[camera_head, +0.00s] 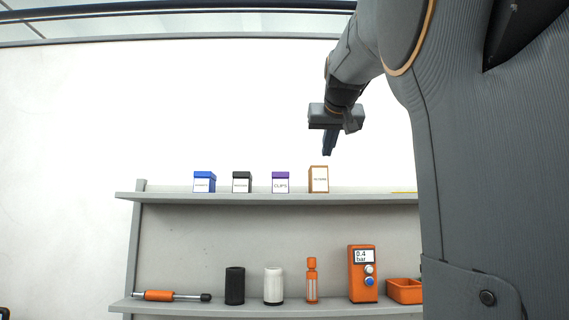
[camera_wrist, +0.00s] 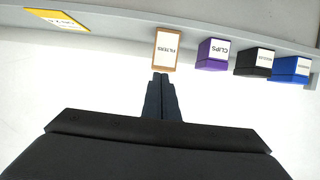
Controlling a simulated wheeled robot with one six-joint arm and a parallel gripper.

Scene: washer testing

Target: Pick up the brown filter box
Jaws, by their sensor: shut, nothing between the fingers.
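The brown filter box (camera_head: 318,180) stands upright on the upper shelf, at the right end of a row of small boxes, with a white label on its front. In the wrist view the brown filter box (camera_wrist: 166,48) is just beyond my fingertips, its label reading FILTERS. My gripper (camera_head: 328,153) is shut and empty, pointing down above the brown box in the head view. In the wrist view my gripper (camera_wrist: 161,76) has its fingers together, with nothing between them. A gap between fingertips and box shows in the head view.
Purple (camera_head: 281,183), black (camera_head: 242,183) and blue (camera_head: 205,182) boxes stand left of the brown box on the upper shelf (camera_head: 160,196). A yellow-edged label (camera_wrist: 58,20) lies on the shelf's other side. The lower shelf (camera_head: 210,305) holds an orange gauge (camera_head: 362,274) and several other items.

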